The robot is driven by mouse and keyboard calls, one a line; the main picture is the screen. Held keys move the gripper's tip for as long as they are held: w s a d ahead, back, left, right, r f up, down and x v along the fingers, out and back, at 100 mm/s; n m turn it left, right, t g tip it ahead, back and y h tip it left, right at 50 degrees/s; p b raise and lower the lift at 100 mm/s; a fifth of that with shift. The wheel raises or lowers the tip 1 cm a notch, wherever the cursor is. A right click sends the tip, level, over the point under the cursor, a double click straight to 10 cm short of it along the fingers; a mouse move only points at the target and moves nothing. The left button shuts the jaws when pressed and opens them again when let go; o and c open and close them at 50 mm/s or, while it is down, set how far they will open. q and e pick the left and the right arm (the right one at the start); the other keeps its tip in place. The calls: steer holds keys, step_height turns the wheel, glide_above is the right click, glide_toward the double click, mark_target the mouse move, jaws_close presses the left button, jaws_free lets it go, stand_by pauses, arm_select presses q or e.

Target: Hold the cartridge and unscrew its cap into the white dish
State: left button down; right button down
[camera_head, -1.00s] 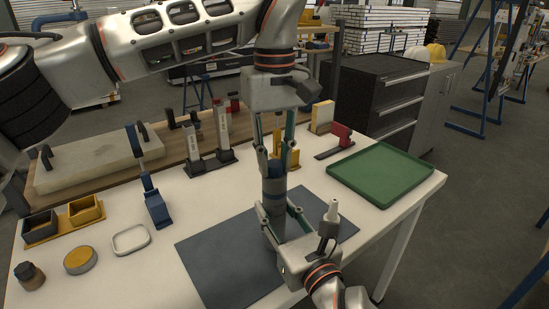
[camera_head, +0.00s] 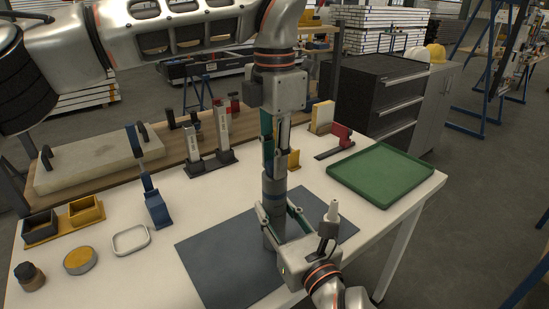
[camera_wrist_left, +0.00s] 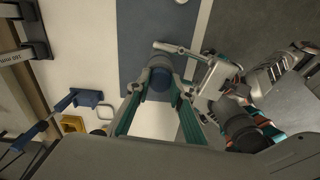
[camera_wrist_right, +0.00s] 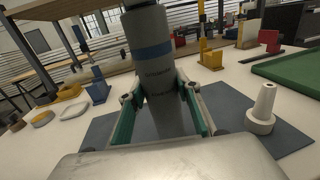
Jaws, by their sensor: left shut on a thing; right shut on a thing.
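The cartridge (camera_head: 274,190) is a grey cylinder with a blue band, standing upright over the dark mat. It also shows in the right wrist view (camera_wrist_right: 155,70). My right gripper (camera_head: 276,214) is shut around its lower part. My left gripper (camera_head: 274,168) points down from above and is shut on the cartridge's top end. The left wrist view shows a dark blue round top, the cap (camera_wrist_left: 160,80), between the left fingers. In the head view the fingers largely hide the cap. The white dish (camera_head: 131,239) lies on the table at left and looks empty.
A pale nozzle (camera_head: 332,211) stands on the mat (camera_head: 220,258) beside my right gripper. A green tray (camera_head: 381,172) is at right. A blue stand (camera_head: 157,207), a round tin (camera_head: 80,260) and small bins (camera_head: 85,212) are at left. Upright holders (camera_head: 222,150) stand behind.

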arm_select(q)
steer(key=n, duration=0.8)
steer(key=shift+n, duration=0.4)
steer(key=n, duration=1.8)
steer(key=shift+n, duration=0.4)
steer(key=n, duration=0.5)
steer(key=shift+r, duration=0.1)
steer(key=shift+r, duration=0.1)
